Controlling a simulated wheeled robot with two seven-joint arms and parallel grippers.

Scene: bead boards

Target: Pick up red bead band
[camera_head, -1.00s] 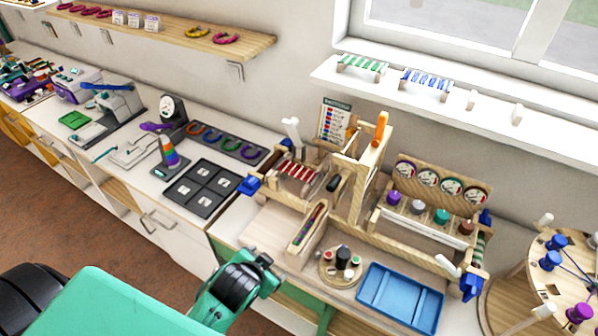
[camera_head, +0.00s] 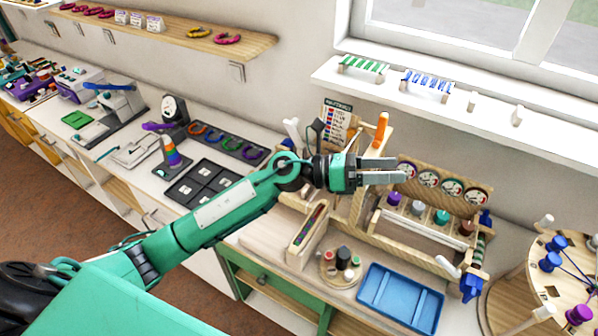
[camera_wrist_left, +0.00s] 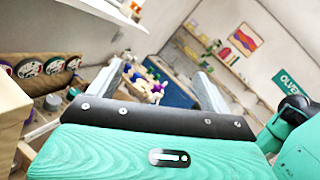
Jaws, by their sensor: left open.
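A pinkish-red curved band (camera_head: 228,39) lies near the right end of the wooden wall shelf (camera_head: 190,36), beside a yellow one. Several dark red curved bands (camera_head: 95,12) lie at that shelf's left. I cannot tell which red band is the task's. The red-striped piece on the wooden loom is hidden behind my left arm. My left gripper (camera_head: 398,170) is open and empty, in the air in front of the wooden stand, fingers pointing right. Its spread fingers also show in the left wrist view (camera_wrist_left: 160,88), with nothing between them. My right gripper is out of view.
A blue tray (camera_head: 400,297) sits at the bench front. A rack with round dials (camera_head: 428,180) stands behind it. A round wooden peg board (camera_head: 530,265) is at the right. The windowsill (camera_head: 480,112) holds green and blue striped pieces.

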